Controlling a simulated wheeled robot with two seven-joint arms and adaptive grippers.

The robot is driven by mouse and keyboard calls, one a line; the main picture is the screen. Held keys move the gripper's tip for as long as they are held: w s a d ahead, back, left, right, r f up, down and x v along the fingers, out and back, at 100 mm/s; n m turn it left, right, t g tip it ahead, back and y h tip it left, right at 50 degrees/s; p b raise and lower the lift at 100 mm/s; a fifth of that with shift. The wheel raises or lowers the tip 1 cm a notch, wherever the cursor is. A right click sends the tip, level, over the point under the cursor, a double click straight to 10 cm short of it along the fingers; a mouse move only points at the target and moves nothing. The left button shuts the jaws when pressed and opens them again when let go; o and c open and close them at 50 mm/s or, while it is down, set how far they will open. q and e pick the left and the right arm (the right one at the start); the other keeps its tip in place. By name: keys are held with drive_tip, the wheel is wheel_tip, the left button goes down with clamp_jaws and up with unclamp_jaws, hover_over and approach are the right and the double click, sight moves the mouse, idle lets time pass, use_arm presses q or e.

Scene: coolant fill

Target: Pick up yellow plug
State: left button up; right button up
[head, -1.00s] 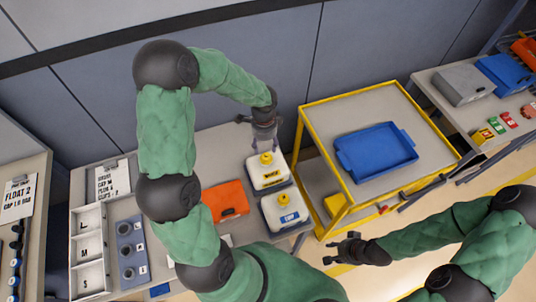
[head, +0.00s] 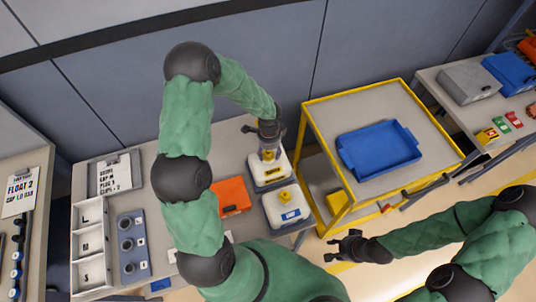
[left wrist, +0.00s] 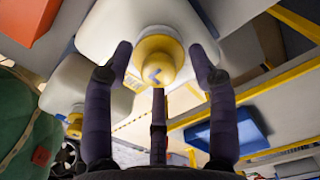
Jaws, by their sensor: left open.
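A yellow plug (head: 268,154) sits on top of the rear white canister (head: 270,173) on the bench. My left gripper (head: 265,138) is right over it, pointing down, and partly covers it. In the left wrist view the yellow plug (left wrist: 155,62) lies between the spread dark fingers of my left gripper (left wrist: 160,75), which is open and holds nothing. A second yellow plug (head: 284,196) is on the front white canister (head: 288,212); it also shows at the lower left of the left wrist view (left wrist: 75,121). My right gripper (head: 345,245) is open and empty, away from the bench.
An orange flat object (head: 231,196) lies left of the canisters. A labelled white tray (head: 91,245) and a grey block with round holes (head: 130,245) are farther left. A yellow-framed cart (head: 318,160) with a blue tray (head: 377,150) stands right of the bench.

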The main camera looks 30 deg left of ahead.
sight(270, 152)
use_arm(q)
drive_tip(key=c, duration=0.9)
drive_tip(key=shift+o, duration=0.2)
drive_tip(key=shift+w+r, duration=0.15)
drive_tip(key=shift+r, duration=0.35)
drive_tip(key=shift+c, duration=0.4)
wheel_tip(270, 152, up, 3)
drive_tip(key=shift+d+f, duration=0.1)
drive_tip(key=shift+f, duration=0.1)
drive_tip(key=shift+s+d+r, duration=1.35)
drive_tip(key=shift+s+r, duration=0.2)
drive_tip(key=shift+s, duration=0.4)
drive_tip(key=shift+s+d+r, duration=1.3)
drive_tip(key=shift+s+r, duration=0.3)
drive_tip(key=shift+s, duration=0.3)
drive_tip(key=shift+s+d+r, duration=1.35)
drive_tip(key=shift+s+r, duration=0.2)
drive_tip(key=shift+s, duration=0.4)
drive_tip(key=shift+b, duration=0.3)
